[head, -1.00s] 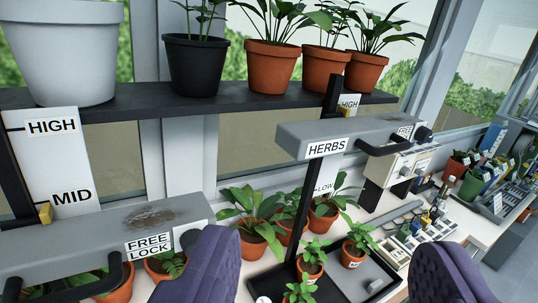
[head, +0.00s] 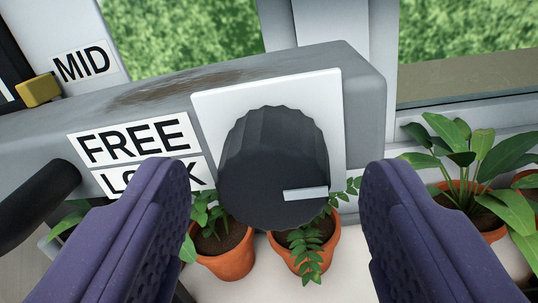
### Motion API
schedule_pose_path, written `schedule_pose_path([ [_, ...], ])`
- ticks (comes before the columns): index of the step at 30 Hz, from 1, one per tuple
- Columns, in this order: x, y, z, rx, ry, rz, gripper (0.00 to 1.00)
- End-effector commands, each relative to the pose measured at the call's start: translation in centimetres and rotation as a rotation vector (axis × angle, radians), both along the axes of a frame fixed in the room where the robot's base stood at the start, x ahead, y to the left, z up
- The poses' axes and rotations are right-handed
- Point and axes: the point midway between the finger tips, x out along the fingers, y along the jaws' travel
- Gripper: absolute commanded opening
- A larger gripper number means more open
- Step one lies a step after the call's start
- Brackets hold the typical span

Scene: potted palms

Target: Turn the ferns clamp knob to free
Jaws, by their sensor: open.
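The clamp knob (head: 272,155) is a dark, ribbed round knob on a white plate (head: 215,105) at the end of a grey lamp bar (head: 362,95). Its light pointer mark (head: 305,194) is at the lower right of its face. A FREE label (head: 133,138) and a LOCK label (head: 115,182) are left of the knob; LOCK is partly hidden by a finger. My gripper (head: 272,190) is open, with one purple finger at each side of the knob and visible gaps. No ferns name shows on the bar.
A black handle (head: 40,200) sticks out at the left. A yellow pointer (head: 38,91) sits by the MID label (head: 83,64). Small terracotta pots (head: 225,262) with plants stand below the knob, and a larger leafy plant (head: 485,165) is at the right.

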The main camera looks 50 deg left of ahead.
Motion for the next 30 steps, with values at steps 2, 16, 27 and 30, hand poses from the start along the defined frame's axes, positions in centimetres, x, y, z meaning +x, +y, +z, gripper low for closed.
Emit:
schedule_pose_path([
  [2, 0.22, 0.17, -0.02, 0.000, 0.000, 0.000, 0.64],
  [16, 0.25, 0.17, 0.06, -0.001, 0.000, -0.002, 0.08],
  [27, 0.25, 0.15, 0.08, -0.055, -0.040, -0.001, 0.08],
  [30, 0.25, 0.13, 0.09, -0.102, -0.073, -0.002, 0.08],
])
